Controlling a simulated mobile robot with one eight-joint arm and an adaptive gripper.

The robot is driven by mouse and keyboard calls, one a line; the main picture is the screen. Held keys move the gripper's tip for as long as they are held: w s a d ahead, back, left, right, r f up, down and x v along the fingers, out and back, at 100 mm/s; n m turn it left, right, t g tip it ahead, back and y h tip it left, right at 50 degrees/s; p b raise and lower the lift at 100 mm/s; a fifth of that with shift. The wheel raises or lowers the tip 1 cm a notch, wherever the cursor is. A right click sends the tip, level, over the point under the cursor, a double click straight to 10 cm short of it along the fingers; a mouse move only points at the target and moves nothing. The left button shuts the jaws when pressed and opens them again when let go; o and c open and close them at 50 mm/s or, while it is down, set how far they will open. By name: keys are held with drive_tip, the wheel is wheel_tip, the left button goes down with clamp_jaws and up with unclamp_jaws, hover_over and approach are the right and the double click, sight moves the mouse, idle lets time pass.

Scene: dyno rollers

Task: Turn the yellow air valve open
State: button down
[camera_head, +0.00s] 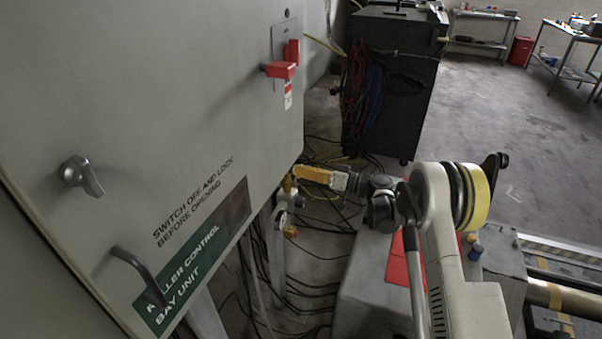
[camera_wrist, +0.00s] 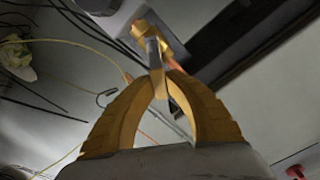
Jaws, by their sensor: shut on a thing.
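The yellow air valve (camera_head: 288,184) sits below the lower right corner of the grey cabinet, above a small pale fitting. In the head view my gripper (camera_head: 299,172) reaches it from the right, and its yellow fingers partly hide it. In the wrist view the valve (camera_wrist: 148,36) is a yellow-brass body on a grey block, with a thin lever coming toward me. My gripper (camera_wrist: 160,82) has its two curved yellow fingers closed together at the tips on this lever. The far side of the valve is hidden.
The grey cabinet (camera_head: 130,100) fills the left, with red switch handles (camera_head: 280,70) and a door handle (camera_head: 140,272) sticking out. Cables hang and lie on the floor below the valve. A black cart (camera_head: 394,85) stands behind. Open floor (camera_head: 500,110) lies at the back right.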

drive_tip(key=n, duration=0.1)
drive_tip(key=s+n, duration=0.1)
drive_tip(key=n, duration=0.1)
drive_tip(key=shift+s+a+r, duration=0.2)
drive_tip(key=shift+a+r, duration=0.05)
drive_tip(key=shift+a, duration=0.05)
drive_tip(key=shift+s+a+r+n, duration=0.1)
drive_tip(key=shift+s+n, duration=0.2)
drive_tip(key=shift+n, duration=0.55)
drive_tip(key=shift+s+a+n, duration=0.1)
drive_tip(key=shift+s+n, duration=0.2)
drive_tip(key=shift+n, duration=0.55)
drive_tip(key=c, duration=1.4)
unclamp_jaws()
drive_tip(key=shift+o, duration=0.2)
drive_tip(key=v, duration=1.2)
